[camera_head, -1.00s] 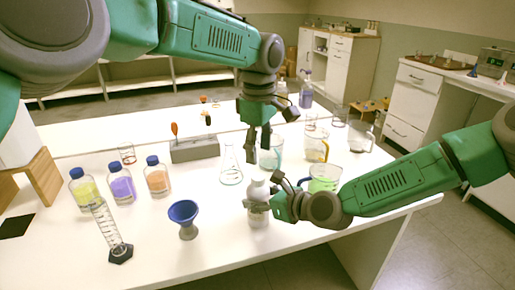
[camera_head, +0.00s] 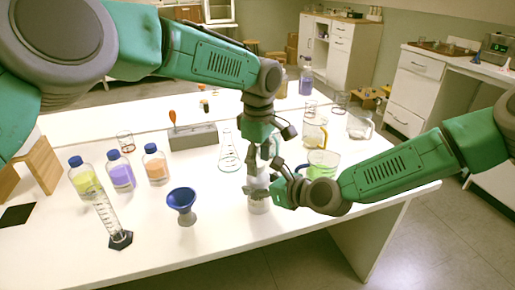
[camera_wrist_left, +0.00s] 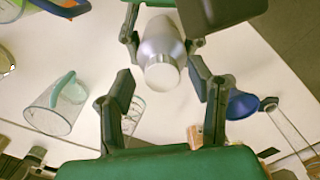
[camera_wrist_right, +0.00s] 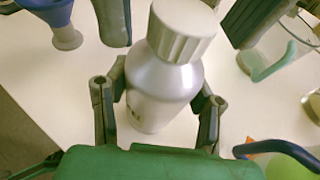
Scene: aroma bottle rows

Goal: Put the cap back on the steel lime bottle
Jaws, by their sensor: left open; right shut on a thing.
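The steel bottle (camera_head: 258,204) stands upright near the table's front edge. In the right wrist view, its silvery body (camera_wrist_right: 162,85) carries a ribbed pale cap (camera_wrist_right: 182,30) on the neck; I cannot tell how tightly it sits. The cap also shows in the left wrist view (camera_wrist_left: 162,76). My right gripper (camera_head: 262,192) is shut on the bottle's body, its fingers on both sides in the right wrist view (camera_wrist_right: 160,98). My left gripper (camera_head: 263,158) is open, pointing down just above the bottle top. Its fingers are apart on both sides of the cap. Any label is unreadable.
A blue funnel (camera_head: 182,200) stands left of the bottle. A flask (camera_head: 229,155) and a grey block (camera_head: 193,136) are behind. A beaker with green liquid (camera_head: 322,165) is close behind my right gripper. Blue-capped bottles (camera_head: 121,172) and a cylinder (camera_head: 108,215) stand left.

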